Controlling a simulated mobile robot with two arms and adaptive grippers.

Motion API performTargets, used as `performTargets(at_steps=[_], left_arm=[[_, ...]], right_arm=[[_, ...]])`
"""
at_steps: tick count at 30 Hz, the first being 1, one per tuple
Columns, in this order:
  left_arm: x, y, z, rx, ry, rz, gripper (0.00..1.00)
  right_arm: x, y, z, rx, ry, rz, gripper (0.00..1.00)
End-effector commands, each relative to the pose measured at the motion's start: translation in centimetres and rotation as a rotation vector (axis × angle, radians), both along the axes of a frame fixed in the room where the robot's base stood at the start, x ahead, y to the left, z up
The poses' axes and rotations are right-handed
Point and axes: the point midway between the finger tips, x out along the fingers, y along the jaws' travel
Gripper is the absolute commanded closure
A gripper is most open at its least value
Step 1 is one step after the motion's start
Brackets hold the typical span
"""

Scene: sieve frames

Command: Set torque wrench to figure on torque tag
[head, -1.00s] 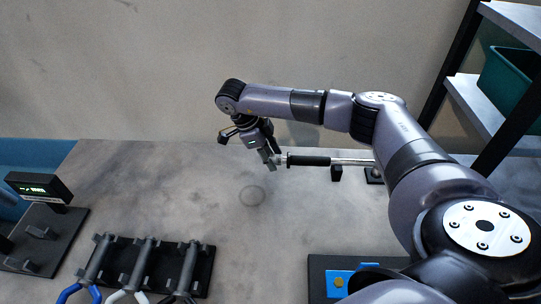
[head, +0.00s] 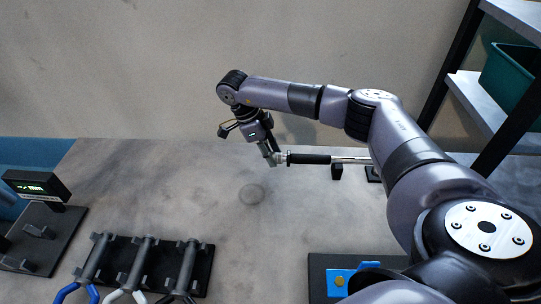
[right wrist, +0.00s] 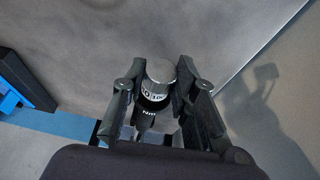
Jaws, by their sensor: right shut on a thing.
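The torque wrench (head: 308,159) lies across holders on the table, its black grip to the left and its silver shaft running right behind my arm. My right gripper (head: 274,158) is at the left end of the grip. In the right wrist view the gripper (right wrist: 160,95) is shut on the wrench's end knob (right wrist: 161,71), silver-capped, with a marked ring (right wrist: 154,96) below it; its figures are too small to read surely. I cannot make out a torque tag. My left gripper is not in view.
A black display unit (head: 37,186) stands on a dark base at the left. Several tools with coloured handles lie in a black rack (head: 205,268) in front. A blue piece (head: 370,267) sits on a dark board at front right. A shelf (head: 475,105) with a green bin stands right.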

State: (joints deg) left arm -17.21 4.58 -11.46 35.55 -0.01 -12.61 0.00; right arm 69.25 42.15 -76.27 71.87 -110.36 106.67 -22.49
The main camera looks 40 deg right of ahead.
Motion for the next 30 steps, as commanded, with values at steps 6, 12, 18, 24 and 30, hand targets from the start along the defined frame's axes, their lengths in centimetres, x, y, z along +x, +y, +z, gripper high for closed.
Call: performTargets(at_steps=[6,12,18,24,30], left_arm=[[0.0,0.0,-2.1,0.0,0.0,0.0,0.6],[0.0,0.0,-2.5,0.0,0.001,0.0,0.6],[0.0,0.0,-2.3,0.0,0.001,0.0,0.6],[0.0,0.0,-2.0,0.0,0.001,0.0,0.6],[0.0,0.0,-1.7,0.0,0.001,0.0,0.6]], right_arm=[[0.4,-0.2,-0.3,0.109,0.127,-0.007,1.0],[0.5,-0.2,-0.1,0.188,0.219,-0.005,1.0],[0.5,-0.3,0.0,0.238,0.281,-0.005,1.0],[0.6,-0.4,0.0,0.275,0.326,-0.005,1.0],[0.6,-0.4,-0.1,0.301,0.358,-0.005,1.0]])
